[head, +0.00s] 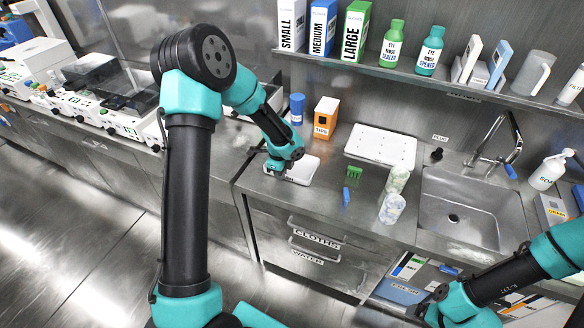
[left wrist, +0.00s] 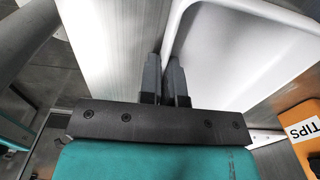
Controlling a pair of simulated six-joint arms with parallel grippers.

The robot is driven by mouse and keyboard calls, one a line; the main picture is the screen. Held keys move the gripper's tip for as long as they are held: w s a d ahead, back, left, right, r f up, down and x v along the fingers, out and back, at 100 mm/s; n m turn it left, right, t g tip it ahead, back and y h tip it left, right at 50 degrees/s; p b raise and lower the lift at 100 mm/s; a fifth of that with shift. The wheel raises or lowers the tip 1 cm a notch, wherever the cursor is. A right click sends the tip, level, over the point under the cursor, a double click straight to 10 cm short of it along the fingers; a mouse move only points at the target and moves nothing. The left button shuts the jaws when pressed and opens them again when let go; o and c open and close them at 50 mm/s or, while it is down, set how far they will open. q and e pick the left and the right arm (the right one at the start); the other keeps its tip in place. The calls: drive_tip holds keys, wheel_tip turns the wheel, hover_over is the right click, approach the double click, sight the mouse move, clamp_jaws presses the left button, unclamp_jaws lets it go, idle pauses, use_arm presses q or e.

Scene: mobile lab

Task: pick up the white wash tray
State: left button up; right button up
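The white wash tray (head: 303,171) is a small shallow tray on the steel counter, left of the middle in the head view. In the left wrist view the tray (left wrist: 235,50) fills the upper right, and its left wall runs down to my fingers. My left gripper (head: 274,170) is at the tray's left end. In the left wrist view its fingers (left wrist: 164,80) are close together, one on each side of the tray wall, and appear shut on it. My right gripper (head: 432,303) is low at the right, away from the tray; its finger gap is unclear.
An orange tips box (head: 325,118) and a blue tub (head: 297,108) stand behind the tray. A larger white tray (head: 380,147), a green rack (head: 354,174), a blue item (head: 346,196) and two speckled cups (head: 391,208) are to its right. The sink (head: 465,205) is farther right.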

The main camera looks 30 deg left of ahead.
use_arm(q)
drive_tip(key=shift+r, duration=0.15)
clamp_jaws()
drive_tip(key=shift+r, duration=0.55)
drive_tip(key=shift+s+d+r, duration=0.1)
drive_tip(key=shift+s+r, duration=0.05)
drive_tip(key=shift+r, duration=0.4)
drive_tip(key=shift+s+d+r, duration=0.1)
drive_tip(key=shift+s+r, duration=0.05)
drive_tip(key=shift+r, duration=0.4)
drive_tip(key=s+d+r, duration=0.1)
drive_tip(key=s+d, duration=0.7)
drive_tip(key=s, duration=0.5)
drive_tip(key=shift+r, duration=0.2)
drive_tip(key=shift+w, duration=0.15)
